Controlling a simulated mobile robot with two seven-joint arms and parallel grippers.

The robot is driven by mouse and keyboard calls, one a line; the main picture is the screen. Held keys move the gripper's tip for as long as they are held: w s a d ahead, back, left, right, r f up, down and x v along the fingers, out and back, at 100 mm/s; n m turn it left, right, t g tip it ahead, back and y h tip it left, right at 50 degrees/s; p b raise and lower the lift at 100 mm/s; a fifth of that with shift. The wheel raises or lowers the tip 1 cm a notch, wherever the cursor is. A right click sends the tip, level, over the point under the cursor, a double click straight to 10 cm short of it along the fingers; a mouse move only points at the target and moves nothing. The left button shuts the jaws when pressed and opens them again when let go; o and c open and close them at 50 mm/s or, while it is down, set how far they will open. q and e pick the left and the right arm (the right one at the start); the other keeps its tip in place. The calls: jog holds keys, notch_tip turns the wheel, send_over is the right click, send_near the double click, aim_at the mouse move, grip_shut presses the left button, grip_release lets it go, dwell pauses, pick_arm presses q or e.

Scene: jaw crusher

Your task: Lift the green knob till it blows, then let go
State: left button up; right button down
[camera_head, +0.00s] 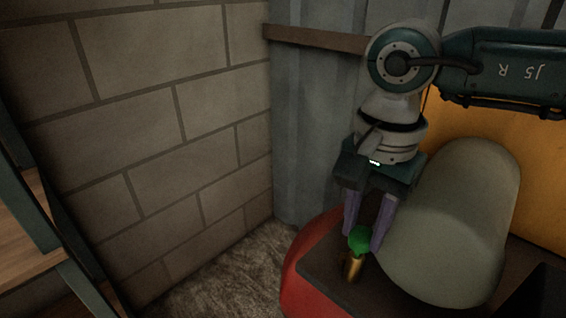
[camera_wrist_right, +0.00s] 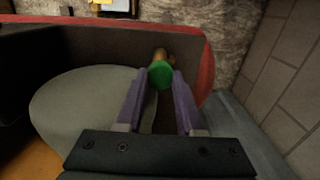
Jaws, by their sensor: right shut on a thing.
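The green knob (camera_head: 360,239) sits on top of a short brass stem (camera_head: 354,267) on the dark top of a red-edged machine. My right gripper (camera_head: 361,238) comes down from above with its purple fingers on either side of the knob, shut on it. In the right wrist view the green knob (camera_wrist_right: 161,75) lies between the fingertips (camera_wrist_right: 160,78), with part of the brass piece showing behind it. I cannot tell whether the knob is raised on its stem. My left gripper is not in view.
A large grey-green rounded body (camera_head: 450,225) stands close to the right of the fingers. The red rim (camera_head: 298,272) curves around the machine's left. A block wall (camera_head: 150,120) and a grey corrugated panel (camera_head: 310,130) stand behind. Rough ground lies between wall and machine.

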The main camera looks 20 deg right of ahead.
aim_at(363, 233)
jog(key=shift+r, duration=0.7)
jog(key=c, duration=0.5)
grip_release()
jog(key=shift+f, duration=0.1)
notch_tip(363, 233, up, 10)
jog(key=shift+p, duration=0.85)
